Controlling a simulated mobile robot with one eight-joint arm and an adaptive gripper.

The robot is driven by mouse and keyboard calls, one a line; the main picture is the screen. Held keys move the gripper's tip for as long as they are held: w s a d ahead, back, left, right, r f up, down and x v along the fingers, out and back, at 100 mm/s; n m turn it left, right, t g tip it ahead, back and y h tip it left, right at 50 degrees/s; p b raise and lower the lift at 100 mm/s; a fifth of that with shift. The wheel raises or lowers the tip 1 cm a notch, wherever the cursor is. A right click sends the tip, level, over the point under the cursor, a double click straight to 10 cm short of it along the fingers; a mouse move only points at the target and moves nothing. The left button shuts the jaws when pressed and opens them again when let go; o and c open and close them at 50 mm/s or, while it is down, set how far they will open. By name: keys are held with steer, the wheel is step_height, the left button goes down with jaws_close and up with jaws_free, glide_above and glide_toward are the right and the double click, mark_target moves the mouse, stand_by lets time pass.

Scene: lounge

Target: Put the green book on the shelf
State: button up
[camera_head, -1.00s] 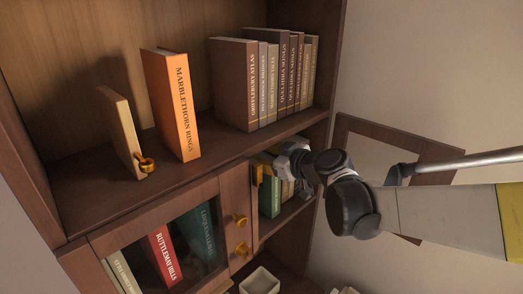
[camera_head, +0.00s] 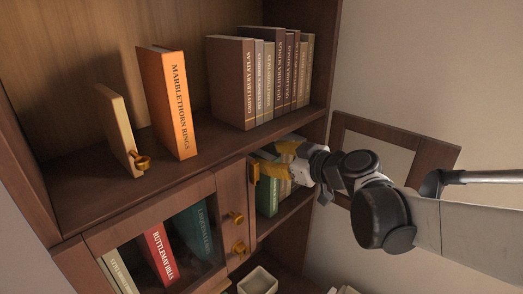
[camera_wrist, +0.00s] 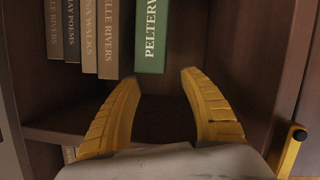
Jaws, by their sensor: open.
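The green book (camera_wrist: 152,35), with "PELTERV" readable on its spine, stands upright in the lower cabinet compartment, at the right end of a row. It also shows in the head view (camera_head: 267,199), partly covered by my gripper. My gripper (camera_wrist: 159,78) is open and empty, its two yellow fingers pointing into the compartment. In the wrist view the fingertips lie below and to either side of the book's lower end; contact cannot be told. The upper shelf (camera_head: 215,148) holds books with bare board between them.
An orange book (camera_head: 172,103) and a thin tan book (camera_head: 123,131) stand on the upper shelf, left of a brown row (camera_head: 235,84). A glass-fronted cabinet door (camera_head: 204,191) with gold knobs is at lower left. A wooden-framed panel (camera_head: 433,154) is behind my arm.

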steer(key=s+d+f+m+g+h, duration=0.1)
steer(key=s+d+f+m+h, duration=0.4)
steer(key=s+d, duration=0.5)
steer(key=s+d+f+m+g+h, duration=0.2)
steer(key=s+d+f+m+h, duration=0.3)
steer(key=s+d, duration=0.5)
steer(key=s+f+m, duration=0.1)
steer(key=s, duration=0.3)
steer(key=shift+d+f+m+g, duration=0.25)
steer(key=shift+d+m+g, duration=0.05)
steer(key=shift+d, duration=0.1)
steer(key=shift+a, duration=0.1)
